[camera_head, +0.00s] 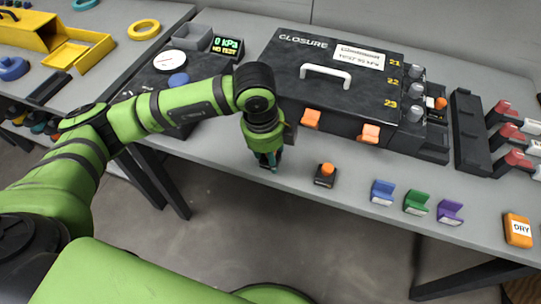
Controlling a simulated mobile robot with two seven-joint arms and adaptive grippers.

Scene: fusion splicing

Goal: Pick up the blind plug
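A small black block with an orange knob (325,175) stands on the table near its front edge; it may be the blind plug, but I cannot be sure. Grey cylindrical pieces (416,72) sit on the right side of the black closure (300,60), beside the numbers 21, 22 and 23. My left gripper (270,165) points down over the table's front edge area, left of the orange-knobbed block and apart from it. Its fingers are small and dark, and whether they hold anything is not clear. My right gripper is out of view.
Blue (382,192), green (417,202) and purple (450,211) holders line the front edge, with an orange DRY box (518,230) further right. A black rack with red-and-white clips (510,132) stands at the right. A pressure display (227,46) is behind my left arm.

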